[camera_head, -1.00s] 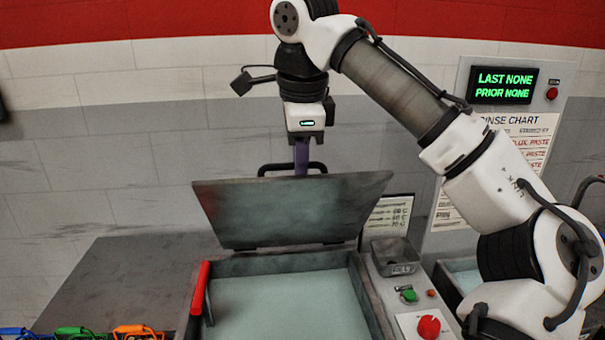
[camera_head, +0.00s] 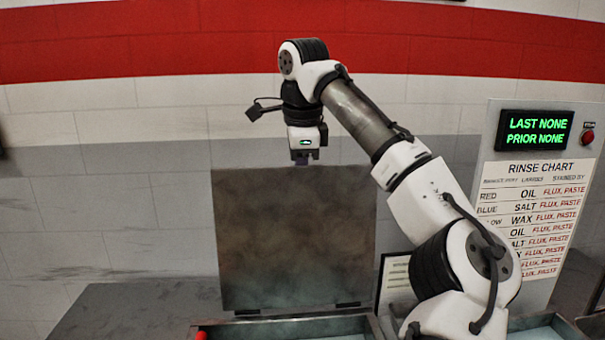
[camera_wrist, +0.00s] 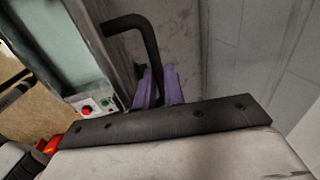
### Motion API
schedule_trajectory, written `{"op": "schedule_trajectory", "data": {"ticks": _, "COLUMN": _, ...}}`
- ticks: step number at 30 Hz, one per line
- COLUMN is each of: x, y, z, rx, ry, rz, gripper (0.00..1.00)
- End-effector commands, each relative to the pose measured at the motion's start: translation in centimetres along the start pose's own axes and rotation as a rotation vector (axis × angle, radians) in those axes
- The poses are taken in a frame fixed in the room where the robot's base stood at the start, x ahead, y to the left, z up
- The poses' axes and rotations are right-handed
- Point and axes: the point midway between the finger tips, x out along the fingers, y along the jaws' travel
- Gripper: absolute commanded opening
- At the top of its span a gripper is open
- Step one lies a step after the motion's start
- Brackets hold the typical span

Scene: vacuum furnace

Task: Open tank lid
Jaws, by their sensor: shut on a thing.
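The tank lid (camera_head: 296,240) is a flat grey-brown plate standing nearly upright at the back edge of the tank (camera_head: 290,329). Its hinges show along the bottom. In the wrist view a black bar handle (camera_wrist: 128,24) runs from the lid down between the purple fingers. My gripper (camera_head: 303,158) is at the lid's top edge, with its fingertips mostly hidden behind the lid in the head view. In the wrist view my gripper (camera_wrist: 158,85) is shut on the handle.
A rinse chart panel (camera_head: 531,200) with a green-lettered display (camera_head: 537,130) stands at the right. The wall is close behind the lid. The wrist view shows a red button (camera_wrist: 87,110).

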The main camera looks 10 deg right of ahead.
Motion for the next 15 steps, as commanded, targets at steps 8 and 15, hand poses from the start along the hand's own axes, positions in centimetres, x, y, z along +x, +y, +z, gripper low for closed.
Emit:
{"op": "schedule_trajectory", "data": {"ticks": 8, "x": 0.53, "y": -0.24, "z": -0.09, "rx": 0.0, "ry": 0.002, "rz": 0.009, "gripper": 0.0}}
{"op": "schedule_trajectory", "data": {"ticks": 15, "x": 0.48, "y": -0.23, "z": -0.09, "rx": 0.0, "ry": 0.002, "rz": 0.008, "gripper": 0.13}}
